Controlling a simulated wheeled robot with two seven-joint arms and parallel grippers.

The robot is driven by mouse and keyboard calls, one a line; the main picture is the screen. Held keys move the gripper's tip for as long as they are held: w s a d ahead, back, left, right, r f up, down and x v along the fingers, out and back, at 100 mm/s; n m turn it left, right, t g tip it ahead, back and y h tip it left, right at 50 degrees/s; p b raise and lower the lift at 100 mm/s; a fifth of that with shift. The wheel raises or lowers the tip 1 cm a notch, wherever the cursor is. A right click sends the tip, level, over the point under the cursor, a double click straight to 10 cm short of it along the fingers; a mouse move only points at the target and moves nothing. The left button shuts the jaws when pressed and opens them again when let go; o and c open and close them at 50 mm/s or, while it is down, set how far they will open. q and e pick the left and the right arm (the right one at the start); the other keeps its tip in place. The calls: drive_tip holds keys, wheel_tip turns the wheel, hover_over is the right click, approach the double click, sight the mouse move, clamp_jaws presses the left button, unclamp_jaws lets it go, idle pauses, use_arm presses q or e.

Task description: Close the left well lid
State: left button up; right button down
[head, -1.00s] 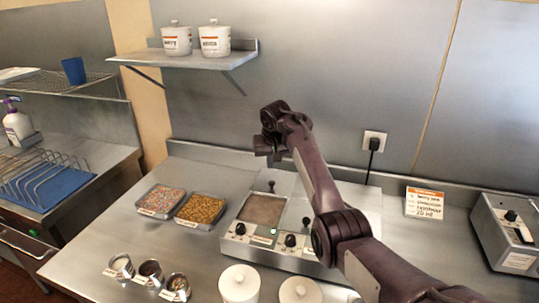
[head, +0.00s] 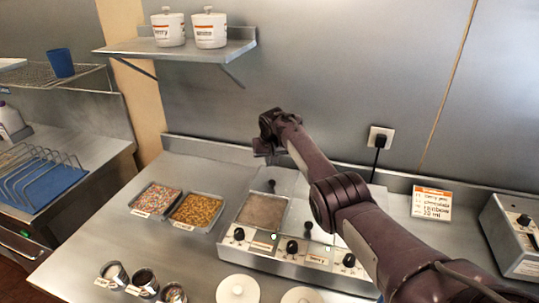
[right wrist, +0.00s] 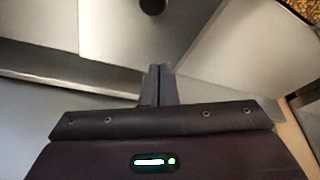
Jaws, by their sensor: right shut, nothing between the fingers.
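The warmer (head: 262,243) is a metal box with two wells, set on the counter. Its left well (head: 262,211) is uncovered and shows a brownish surface. The left well lid (head: 287,182) appears raised behind that well, a grey panel with a black knob (head: 271,185). A dark knob also shows at the top of the right wrist view (right wrist: 152,4). The right well seems covered by a flat lid (head: 322,237) with its own knob. My right gripper (head: 264,149) is above and behind the raised lid, its fingers shut and empty in the right wrist view (right wrist: 158,84). My left gripper is out of view.
Trays of pink sprinkles (head: 157,198) and golden bits (head: 197,210) stand left of the warmer. Small metal cups (head: 115,272) and white lidded jars (head: 238,290) are in front. A wall shelf (head: 175,52) holds two canisters. A back wall limits room behind.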

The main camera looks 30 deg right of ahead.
drive_tip(key=shift+w+f+b, duration=0.2)
drive_tip(key=shift+f+b, duration=0.1)
drive_tip(key=shift+f, duration=0.25)
drive_tip(key=shift+f+b, duration=0.45)
drive_tip(key=shift+b, duration=0.05)
drive_tip(key=shift+r+p, duration=0.25)
drive_tip(key=shift+p, duration=0.55)
drive_tip(key=shift+s+a+p, duration=0.1)
drive_tip(key=shift+s+p, duration=0.1)
drive_tip(key=shift+p, duration=0.15)
drive_tip(key=shift+s+a+f+p, duration=0.1)
drive_tip(key=shift+s+a+p, duration=0.1)
drive_tip(key=shift+s+p, duration=0.85)
drive_tip(key=shift+s+a+f+p, duration=0.4)
drive_tip(key=shift+s+p, duration=0.1)
drive_tip(key=shift+p, duration=0.45)
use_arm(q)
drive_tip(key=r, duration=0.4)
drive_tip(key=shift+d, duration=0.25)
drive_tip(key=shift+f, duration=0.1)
